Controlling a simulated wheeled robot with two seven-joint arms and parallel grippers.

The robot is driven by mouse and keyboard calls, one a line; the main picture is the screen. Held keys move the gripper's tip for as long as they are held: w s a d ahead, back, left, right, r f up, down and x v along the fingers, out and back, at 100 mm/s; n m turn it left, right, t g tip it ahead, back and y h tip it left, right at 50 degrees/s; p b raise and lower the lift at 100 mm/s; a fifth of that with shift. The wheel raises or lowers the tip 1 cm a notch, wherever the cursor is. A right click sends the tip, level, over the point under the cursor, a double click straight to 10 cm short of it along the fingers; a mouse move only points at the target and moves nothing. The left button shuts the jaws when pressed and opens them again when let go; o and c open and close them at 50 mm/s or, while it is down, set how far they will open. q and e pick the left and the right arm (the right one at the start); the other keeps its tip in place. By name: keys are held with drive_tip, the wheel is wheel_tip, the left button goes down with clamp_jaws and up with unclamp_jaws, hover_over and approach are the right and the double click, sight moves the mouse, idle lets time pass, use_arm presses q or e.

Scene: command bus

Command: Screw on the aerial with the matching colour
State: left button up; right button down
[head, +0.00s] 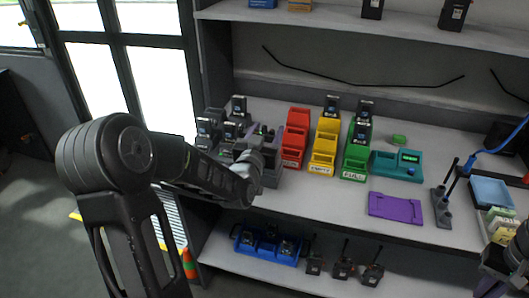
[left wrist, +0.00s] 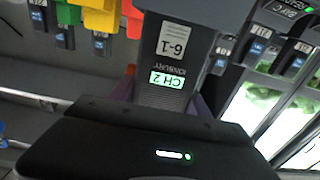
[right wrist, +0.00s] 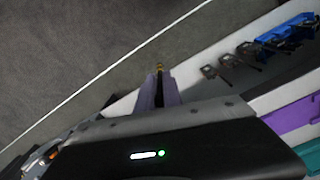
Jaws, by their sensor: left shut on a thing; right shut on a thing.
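My left gripper (left wrist: 165,98) is shut on a grey handheld radio (left wrist: 178,45). The radio carries a white "6-1" label and a lit green "CH 2" screen. In the head view my left gripper (head: 254,167) is at the grey charger area (head: 270,179), left of the red rack; the radio is hard to make out there. My right gripper (right wrist: 159,92) is shut on a thin black aerial (right wrist: 159,84) with a gold tip pointing away; I cannot tell any colour band. A grey stand (head: 441,212) with upright black aerials is on the bench's right.
Red (head: 294,140), yellow (head: 323,148) and green (head: 355,160) racks stand mid-bench, some holding radios. A teal device (head: 397,166), a purple mat (head: 396,207) and a blue tray (head: 491,191) lie right. Several radios and a blue crate (head: 268,246) are on the lower shelf.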

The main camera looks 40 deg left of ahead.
use_arm(q)
clamp_jaws()
drive_tip(key=shift+r, duration=0.1)
idle(0.4)
wheel_tip(320, 180, up, 10)
use_arm(e)
drive_tip(key=shift+f, duration=0.1)
idle(0.4)
idle(0.8)
